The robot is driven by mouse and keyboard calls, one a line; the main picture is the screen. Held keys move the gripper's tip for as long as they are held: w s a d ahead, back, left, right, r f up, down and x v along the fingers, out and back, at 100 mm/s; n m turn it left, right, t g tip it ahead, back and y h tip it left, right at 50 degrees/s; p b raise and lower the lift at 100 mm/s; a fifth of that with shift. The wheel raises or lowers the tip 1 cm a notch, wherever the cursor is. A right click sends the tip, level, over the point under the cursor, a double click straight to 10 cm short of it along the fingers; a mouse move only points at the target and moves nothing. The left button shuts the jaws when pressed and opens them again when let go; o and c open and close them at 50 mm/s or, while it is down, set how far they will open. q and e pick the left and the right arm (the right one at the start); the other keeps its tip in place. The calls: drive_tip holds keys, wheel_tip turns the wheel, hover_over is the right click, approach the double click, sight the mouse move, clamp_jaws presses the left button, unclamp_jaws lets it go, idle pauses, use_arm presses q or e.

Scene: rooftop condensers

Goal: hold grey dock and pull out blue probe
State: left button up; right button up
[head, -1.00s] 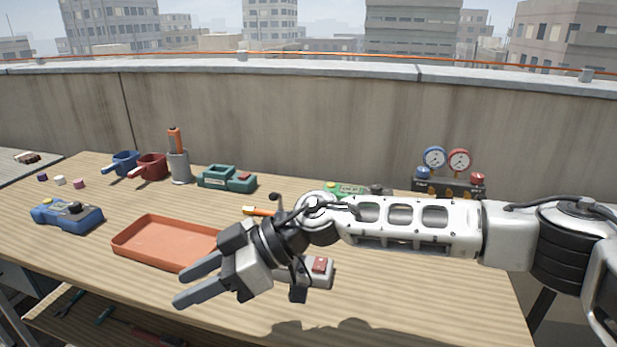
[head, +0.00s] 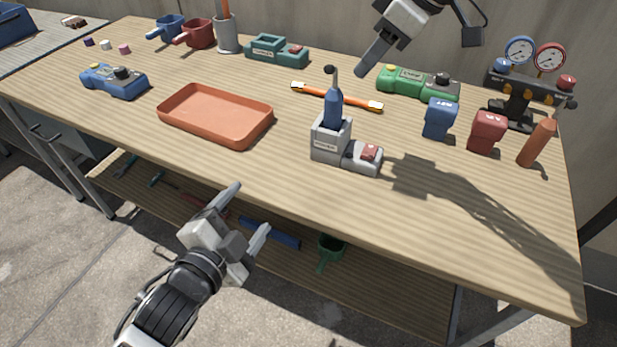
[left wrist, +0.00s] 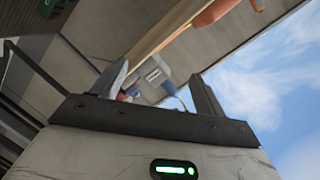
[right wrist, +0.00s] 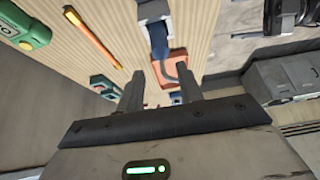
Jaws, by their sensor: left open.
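The grey dock (head: 328,147) stands on the bench with a side block bearing a red button. The blue probe (head: 333,108) stands upright in it, its dark tip up. In the right wrist view the probe (right wrist: 159,38) and dock (right wrist: 152,10) are ahead, beyond the fingers. My left gripper (head: 253,207) is open and empty, in front of the bench edge, lower left of the dock. My right gripper (right wrist: 163,72) has its fingers apart with nothing held; in the head view it is above the bench's back, upper right of the probe.
An orange tray (head: 215,116) lies left of the dock, an orange stick (head: 336,97) behind it. Green device (head: 417,83), blue block (head: 439,118), red block (head: 487,131) and gauges (head: 520,82) stand right. The bench front beside the dock is clear.

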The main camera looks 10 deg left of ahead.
use_arm(q)
drive_tip(key=w+r+m+t, duration=0.2)
drive_tip(key=w+r+m, duration=0.15)
drive_tip(key=m, duration=0.25)
drive_tip(key=m+h, duration=0.2)
drive_tip(key=m, duration=1.6)
approach(337, 131)
drive_tip(key=s+a, duration=0.2)
drive_tip(key=a, duration=0.1)
drive_tip(key=shift+s+f, duration=0.2)
drive_tip(key=shift+f, duration=0.15)
drive_tip(key=shift+w+d+r+m, duration=0.1)
drive_tip(key=shift+d+m, duration=0.3)
drive_tip(key=shift+m, duration=0.5)
drive_tip(key=shift+s+d+f+y, duration=0.25)
drive_tip(key=shift+d+f+y, duration=0.15)
drive_tip(key=shift+f, duration=0.25)
drive_tip(key=shift+d+f, duration=0.2)
drive_tip(key=shift+d, duration=0.05)
drive_tip(key=shift+w+d, duration=0.1)
drive_tip(key=shift+w, duration=0.3)
drive_tip(key=x, duration=1.4)
drive_tip(key=shift+w, duration=0.4)
